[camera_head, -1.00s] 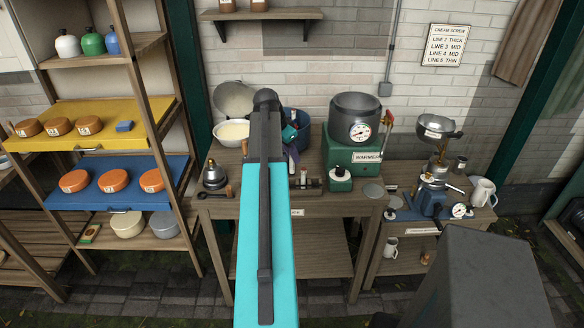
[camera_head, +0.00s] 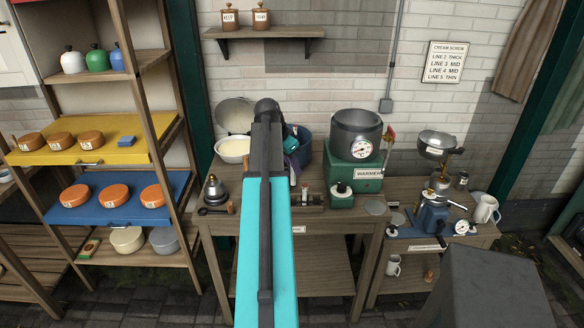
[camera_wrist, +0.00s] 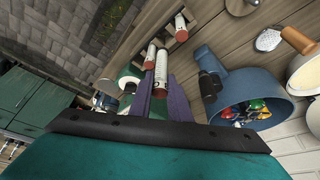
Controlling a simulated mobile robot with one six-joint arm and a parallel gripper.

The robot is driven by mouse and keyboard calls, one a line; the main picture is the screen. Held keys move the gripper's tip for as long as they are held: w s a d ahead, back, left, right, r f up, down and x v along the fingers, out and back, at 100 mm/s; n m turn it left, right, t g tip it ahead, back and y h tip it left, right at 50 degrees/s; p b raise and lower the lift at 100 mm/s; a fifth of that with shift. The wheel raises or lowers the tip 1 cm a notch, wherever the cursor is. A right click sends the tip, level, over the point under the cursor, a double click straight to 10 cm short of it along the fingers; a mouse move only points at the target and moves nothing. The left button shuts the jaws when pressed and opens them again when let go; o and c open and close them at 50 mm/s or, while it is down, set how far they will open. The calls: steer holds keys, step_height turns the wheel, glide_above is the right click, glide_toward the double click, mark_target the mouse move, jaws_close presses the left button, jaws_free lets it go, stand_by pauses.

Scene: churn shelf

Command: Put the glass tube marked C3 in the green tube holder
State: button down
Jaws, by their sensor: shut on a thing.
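My gripper (camera_wrist: 161,98) has purple fingers, shut on a glass tube (camera_wrist: 160,72) with a pale body and a red end. Its marking is too small to read. Other red-ended tubes (camera_wrist: 182,27) show beyond it at a wooden rack (camera_wrist: 166,42). In the head view my arm hides much of the gripper, and a small tube (camera_head: 304,195) shows just right of the arm on the bench. I cannot tell for sure which thing is the green tube holder.
A blue pot (camera_wrist: 262,98) with colourful things inside is close right of the fingers in the wrist view. The green warmer (camera_head: 345,172) carries a dark pot (camera_head: 356,132) at the bench's back. A white-filled bowl (camera_head: 232,149) is left of my arm.

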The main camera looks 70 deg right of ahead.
steer(key=w+a+r+n+t+p, duration=0.15)
steer(key=w+a+n, duration=0.45)
steer(key=w+a, duration=0.95)
steer(key=w+a+r+n+t+b, duration=0.1)
steer(key=w+a+r+n+t, duration=0.2)
steer(key=w+a+n, duration=0.85)
steer(key=w+a+n+y, duration=0.1)
steer(key=w+a, duration=0.4)
steer(key=a, duration=0.9)
steer(key=w+a+r+n+t+y, duration=0.1)
steer(key=w+a+n, duration=0.3)
steer(key=a, duration=0.9)
steer(key=w+a+r+n+t+y+p, duration=0.1)
steer(key=w+a+n, duration=0.1)
steer(key=w+a, duration=0.6)
steer(key=a, duration=0.6)
steer(key=shift+w+a+y, duration=0.25)
steer(key=shift+a+y, duration=0.05)
steer(key=shift+a+t, duration=0.1)
steer(key=shift+t, duration=0.15)
